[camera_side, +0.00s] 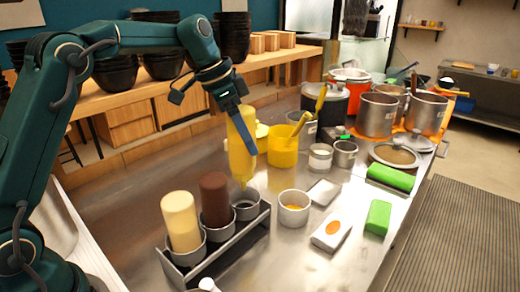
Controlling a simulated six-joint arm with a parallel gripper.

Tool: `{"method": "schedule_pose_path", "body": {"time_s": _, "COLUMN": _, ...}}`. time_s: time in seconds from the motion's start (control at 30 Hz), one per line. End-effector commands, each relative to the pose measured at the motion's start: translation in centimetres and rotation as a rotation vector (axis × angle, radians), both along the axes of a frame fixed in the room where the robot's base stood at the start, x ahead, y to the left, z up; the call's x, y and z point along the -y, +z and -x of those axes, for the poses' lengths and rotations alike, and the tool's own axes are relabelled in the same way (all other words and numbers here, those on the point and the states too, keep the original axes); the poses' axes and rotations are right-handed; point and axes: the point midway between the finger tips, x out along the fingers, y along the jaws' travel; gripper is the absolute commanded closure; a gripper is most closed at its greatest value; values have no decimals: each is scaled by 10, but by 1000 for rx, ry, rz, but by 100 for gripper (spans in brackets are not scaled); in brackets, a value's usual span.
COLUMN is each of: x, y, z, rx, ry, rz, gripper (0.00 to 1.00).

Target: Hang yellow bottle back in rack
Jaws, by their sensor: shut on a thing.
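My gripper (240,118) is shut on the yellow bottle (240,148) and holds it with its nozzle pointing down. The bottle hangs above the rack (215,254), with its nozzle tip just over the empty ring (246,207) at the rack's right end. I cannot tell whether the tip is inside the ring. A brown bottle (214,198) and a cream bottle (181,219) stand upside down in the rack's other rings.
A yellow container (283,150), white cups and steel pots (376,116) stand behind. Green blocks (378,217) and a white block (331,231) lie at the right. The metal counter left of the rack is clear.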

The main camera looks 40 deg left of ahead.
Motion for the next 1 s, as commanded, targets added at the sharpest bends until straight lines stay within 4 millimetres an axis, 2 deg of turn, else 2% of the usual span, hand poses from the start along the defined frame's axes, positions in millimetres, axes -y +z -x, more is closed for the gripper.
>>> {"method": "schedule_pose_path", "body": {"time_s": 1.0, "x": 0, "y": -12, "z": 0, "rx": 2, "ry": 0, "rz": 1, "gripper": 49}}
